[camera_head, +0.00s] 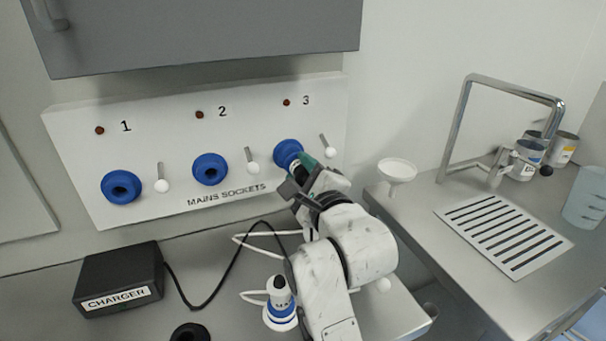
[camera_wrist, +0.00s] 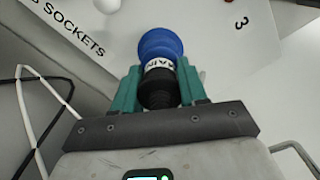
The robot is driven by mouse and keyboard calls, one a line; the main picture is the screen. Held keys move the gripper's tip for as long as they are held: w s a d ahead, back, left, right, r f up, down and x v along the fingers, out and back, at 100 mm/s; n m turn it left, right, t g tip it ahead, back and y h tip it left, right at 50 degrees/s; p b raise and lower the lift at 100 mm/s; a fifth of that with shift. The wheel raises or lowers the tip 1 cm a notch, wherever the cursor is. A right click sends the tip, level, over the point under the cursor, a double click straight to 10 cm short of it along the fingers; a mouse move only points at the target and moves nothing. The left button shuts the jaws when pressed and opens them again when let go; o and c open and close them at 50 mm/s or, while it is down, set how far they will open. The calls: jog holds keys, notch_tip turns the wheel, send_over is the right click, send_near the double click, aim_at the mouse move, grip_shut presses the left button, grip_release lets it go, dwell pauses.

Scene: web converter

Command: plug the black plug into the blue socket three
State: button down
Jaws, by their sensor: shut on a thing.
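The black plug (camera_wrist: 158,88), with a white band lettered MAIN, is held between the green fingers of my gripper (camera_wrist: 157,92). Its front points into blue socket three (camera_head: 287,152), on the right of the white panel. In the wrist view the blue socket (camera_wrist: 160,45) lies right in front of the white band, lined up with the plug. How deep the plug sits is hidden. In the head view my gripper (camera_head: 305,176) is at the socket, shut on the plug, and covers most of it.
Sockets one (camera_head: 121,187) and two (camera_head: 210,169) are empty. White-knobbed levers (camera_head: 252,167) stand beside the sockets. A blue-and-white plug (camera_head: 281,304) with a black top stands on the bench beside my arm. The charger (camera_head: 118,279) trails a black cable (camera_head: 215,290). A sink counter is right.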

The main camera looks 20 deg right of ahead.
jog(key=shift+w, duration=0.85)
dwell(0.3)
jog(key=c, duration=0.5)
grip_release()
jog(key=s+b, duration=0.2)
jog(key=s, duration=0.8)
jog(key=shift+s, duration=0.4)
